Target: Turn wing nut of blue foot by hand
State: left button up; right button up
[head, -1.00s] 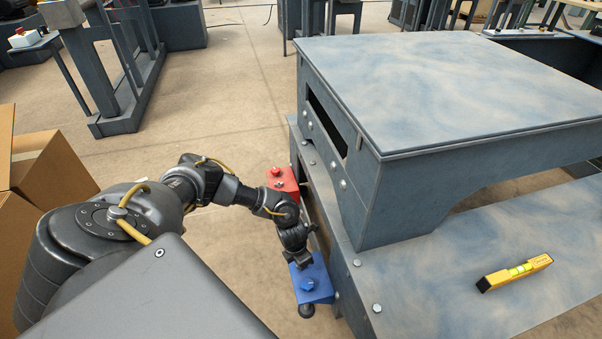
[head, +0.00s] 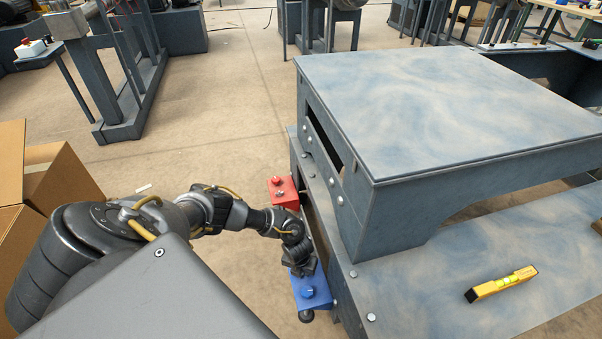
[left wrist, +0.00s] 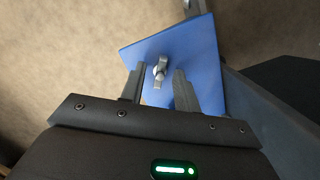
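The blue foot (head: 316,292) is a blue block on the lower left side of the grey machine frame, with a round dark foot below it. It also fills the middle of the left wrist view (left wrist: 197,52). Its silver wing nut (left wrist: 160,70) stands up from the blue face. My left gripper (left wrist: 158,80) is open, with one finger on each side of the wing nut and a gap on both sides. In the head view my left gripper (head: 302,268) is over the far part of the blue block, its fingers hard to make out. My right gripper is not in view.
The grey machine frame (head: 450,110) stands right of the blue foot. A red foot (head: 284,192) sits farther along the same side. A yellow spirit level (head: 502,284) lies on the lower grey plate. Cardboard boxes (head: 60,180) stand at the left. The floor between is open.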

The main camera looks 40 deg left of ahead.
pick_arm(q)
jog(key=shift+r, duration=0.1)
notch_tip(320, 180, up, 6)
jog(key=p, duration=0.5)
jog(key=shift+p, duration=0.4)
notch_tip(320, 180, up, 11)
jog(key=s+p, duration=0.1)
jog(key=p, duration=0.3)
jog(key=shift+s+d+f, duration=0.2)
jog(key=shift+s+d, duration=0.05)
jog(key=shift+d, duration=0.05)
